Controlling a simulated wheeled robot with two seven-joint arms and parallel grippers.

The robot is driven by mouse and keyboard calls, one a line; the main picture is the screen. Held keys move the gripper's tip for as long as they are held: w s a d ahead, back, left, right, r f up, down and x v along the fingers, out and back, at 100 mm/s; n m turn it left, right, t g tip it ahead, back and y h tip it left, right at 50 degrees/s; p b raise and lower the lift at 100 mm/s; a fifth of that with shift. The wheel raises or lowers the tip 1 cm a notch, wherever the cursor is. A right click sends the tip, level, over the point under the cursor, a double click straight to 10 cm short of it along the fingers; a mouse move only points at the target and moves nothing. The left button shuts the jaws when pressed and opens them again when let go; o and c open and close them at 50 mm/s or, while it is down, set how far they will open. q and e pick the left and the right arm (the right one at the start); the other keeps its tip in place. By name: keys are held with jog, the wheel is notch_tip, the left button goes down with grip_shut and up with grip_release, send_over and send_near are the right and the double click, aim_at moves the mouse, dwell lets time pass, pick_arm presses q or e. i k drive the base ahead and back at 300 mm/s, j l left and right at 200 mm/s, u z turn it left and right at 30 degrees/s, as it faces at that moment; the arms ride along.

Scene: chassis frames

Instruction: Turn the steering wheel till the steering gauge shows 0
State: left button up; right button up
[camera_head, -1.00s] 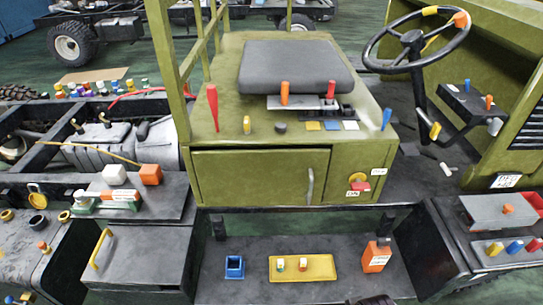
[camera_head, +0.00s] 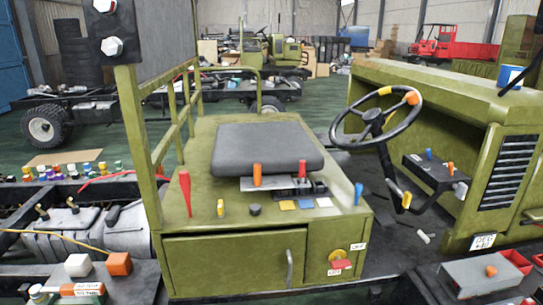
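The black steering wheel (camera_head: 376,146) is on its tilted column at the right of the head view. An orange knob (camera_head: 411,98) sits on the upper right of its rim, with a yellow band (camera_head: 385,91) on the rim to the knob's left. A yellow handle (camera_head: 406,200) is lower on the column. No steering gauge with a readable number shows. Neither of my grippers is in the picture, so nothing is seen touching the wheel.
A grey seat (camera_head: 266,150) is left of the wheel, with red and orange levers in front of it. A black dash box (camera_head: 435,176) with small levers is right of the column. The green bonnet (camera_head: 450,88) lies behind the wheel.

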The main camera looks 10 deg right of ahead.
aim_at(374, 120)
jog(key=l+z, duration=0.3)
jog(key=z, duration=0.2)
jog(key=i+l+z, duration=0.1)
jog(key=z, duration=0.35)
jog(key=i+l+z, duration=0.15)
jog(key=l+z, duration=0.15)
jog(key=z, duration=0.2)
